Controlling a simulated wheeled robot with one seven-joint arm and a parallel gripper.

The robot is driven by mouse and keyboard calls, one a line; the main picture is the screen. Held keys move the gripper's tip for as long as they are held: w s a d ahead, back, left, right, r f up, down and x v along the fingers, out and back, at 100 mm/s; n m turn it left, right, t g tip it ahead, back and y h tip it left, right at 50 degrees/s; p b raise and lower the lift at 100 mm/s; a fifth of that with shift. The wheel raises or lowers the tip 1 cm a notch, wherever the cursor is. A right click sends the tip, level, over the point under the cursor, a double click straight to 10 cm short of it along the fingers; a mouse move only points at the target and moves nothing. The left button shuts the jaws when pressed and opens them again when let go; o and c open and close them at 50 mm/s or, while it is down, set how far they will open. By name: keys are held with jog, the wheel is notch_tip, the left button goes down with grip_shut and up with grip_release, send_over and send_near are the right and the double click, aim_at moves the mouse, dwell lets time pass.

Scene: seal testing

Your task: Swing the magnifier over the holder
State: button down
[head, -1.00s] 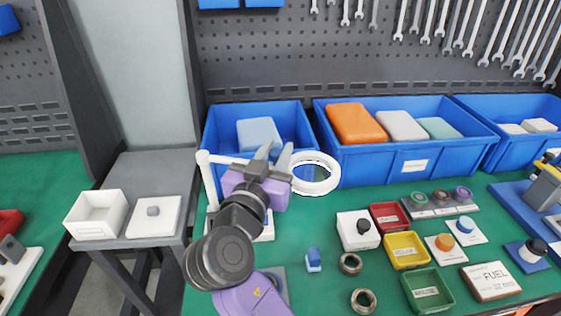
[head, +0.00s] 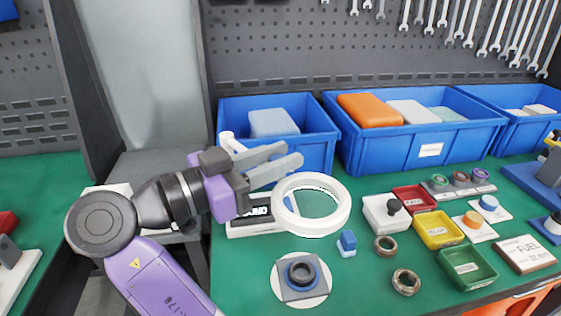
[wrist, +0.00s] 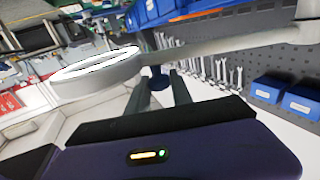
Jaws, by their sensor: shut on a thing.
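The magnifier (head: 339,216) is a white ring lens on an arm from a white post (head: 228,140). In the wrist view its ring (wrist: 75,88) is at the left and its arm runs right. The holder (head: 282,286), a grey square with a dark round ring on a pale disc, lies on the green bench. In the head view the magnifier ring appears above and behind it, not over it.
A small blue block (head: 347,243) and metal rings (head: 406,282) lie right of the holder. Red, yellow and green trays (head: 466,268) stand farther right. Blue bins (head: 420,152) line the back. The bench just around the holder is clear.

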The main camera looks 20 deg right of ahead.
jog(key=shift+s+a+m+g, duration=0.1)
jog(key=shift+a+m+g, duration=0.15)
jog(key=shift+g, duration=0.25)
jog(key=c, duration=1.1)
grip_release()
jog(key=shift+c, duration=0.2)
jog(key=v, duration=0.8)
